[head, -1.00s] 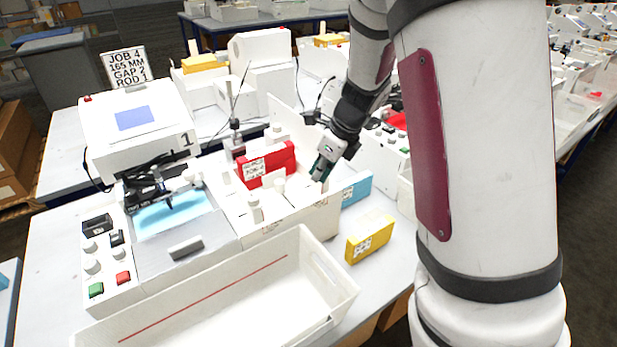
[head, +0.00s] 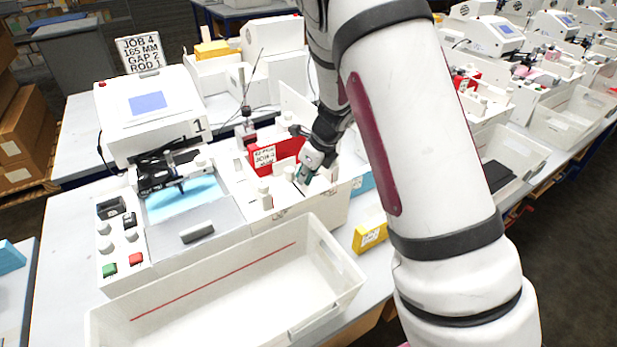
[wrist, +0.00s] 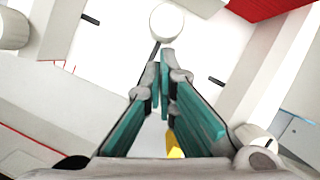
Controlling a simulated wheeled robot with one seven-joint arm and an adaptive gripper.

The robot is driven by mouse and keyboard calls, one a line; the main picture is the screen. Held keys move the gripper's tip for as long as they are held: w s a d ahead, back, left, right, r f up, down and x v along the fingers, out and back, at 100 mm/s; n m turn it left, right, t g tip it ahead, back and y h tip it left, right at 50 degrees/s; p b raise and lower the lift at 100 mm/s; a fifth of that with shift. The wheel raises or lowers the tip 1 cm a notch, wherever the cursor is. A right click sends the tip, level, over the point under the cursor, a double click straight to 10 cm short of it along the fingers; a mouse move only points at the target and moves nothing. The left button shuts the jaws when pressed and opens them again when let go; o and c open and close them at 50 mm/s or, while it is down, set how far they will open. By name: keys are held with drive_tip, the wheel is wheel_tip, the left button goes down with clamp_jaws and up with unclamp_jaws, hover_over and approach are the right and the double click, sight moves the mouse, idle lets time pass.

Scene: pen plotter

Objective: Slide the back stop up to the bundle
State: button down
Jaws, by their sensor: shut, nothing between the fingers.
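The red bundle (head: 275,154), with a white printed label, stands in the white feed bay right of the plotter bed. Its red edge also shows at the top right of the wrist view (wrist: 262,8). My gripper (head: 301,180) is low over the right part of the bay, right of the bundle. In the wrist view its teal-padded fingers (wrist: 162,62) are closed together and empty. A round white knob (wrist: 167,22) lies just beyond the fingertips; I cannot tell whether they touch it. It seems to belong to the back stop, whose body is largely hidden by my gripper in the head view.
A white post (head: 265,194) stands at the bay's front. The plotter (head: 150,105) is at left, its buttons in front. An empty white bin (head: 230,290) lies in front. A yellow box (head: 370,237) and a blue box (head: 361,181) are right of the bay.

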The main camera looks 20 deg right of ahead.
sight(288, 171)
drive_tip(key=shift+w+a+b, duration=0.2)
drive_tip(key=shift+w+b, duration=0.2)
drive_tip(key=shift+w, duration=0.5)
drive_tip(key=shift+w+a+b, duration=0.15)
drive_tip(key=shift+w+b, duration=0.25)
drive_tip(key=shift+w, duration=0.5)
drive_tip(key=shift+s+d, duration=0.1)
